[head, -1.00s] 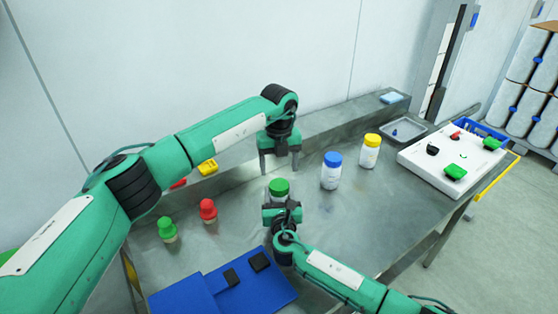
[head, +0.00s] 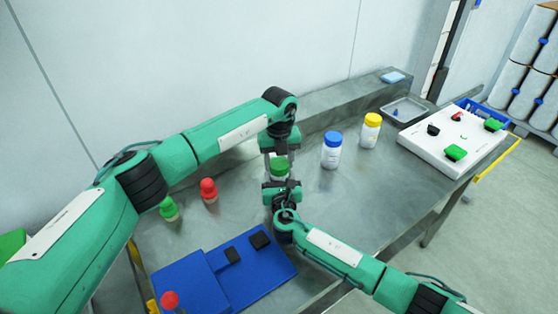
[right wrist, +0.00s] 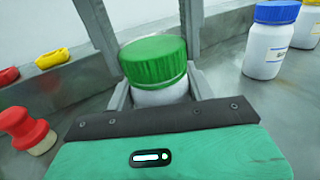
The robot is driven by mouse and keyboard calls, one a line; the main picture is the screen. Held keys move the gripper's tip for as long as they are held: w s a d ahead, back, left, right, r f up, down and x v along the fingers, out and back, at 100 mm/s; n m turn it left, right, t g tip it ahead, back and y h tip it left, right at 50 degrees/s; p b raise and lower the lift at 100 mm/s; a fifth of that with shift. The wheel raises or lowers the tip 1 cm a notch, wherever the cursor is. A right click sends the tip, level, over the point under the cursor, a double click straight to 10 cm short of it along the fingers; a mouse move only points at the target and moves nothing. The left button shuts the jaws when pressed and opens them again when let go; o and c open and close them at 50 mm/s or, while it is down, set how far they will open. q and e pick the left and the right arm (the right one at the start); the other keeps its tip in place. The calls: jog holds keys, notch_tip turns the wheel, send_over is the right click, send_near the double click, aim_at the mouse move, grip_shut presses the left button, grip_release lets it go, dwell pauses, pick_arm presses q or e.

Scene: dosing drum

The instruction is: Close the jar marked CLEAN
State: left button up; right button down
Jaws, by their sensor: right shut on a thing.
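A white jar with a green lid (head: 279,166) stands upright on the metal bench; it also shows in the right wrist view (right wrist: 155,62). I cannot read its label, nor tell whether the lid is tight. My right gripper (head: 281,184) is shut on the jar body below the lid. My left gripper (head: 279,158) is above the jar, open, with one finger on each side of the green lid. I cannot tell whether the fingers touch it. A white jar with a blue lid (head: 331,152) and one with a yellow lid (head: 370,132) stand to the right.
A red-topped piece (head: 208,189) and a green-topped piece (head: 169,208) stand left of the jar. A blue mat (head: 215,283) with black blocks lies in front. A white board (head: 430,142) with coloured parts and a grey tray (head: 404,110) are at the right.

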pick_arm(q)
jog(key=shift+c, duration=0.8)
jog(key=m, duration=0.5)
jog(key=shift+m, duration=0.3)
jog(key=m, duration=0.5)
jog(key=shift+m, duration=0.4)
jog(key=o, duration=1.2)
notch_tip(320, 180, up, 12)
jog(key=shift+f, duration=0.1)
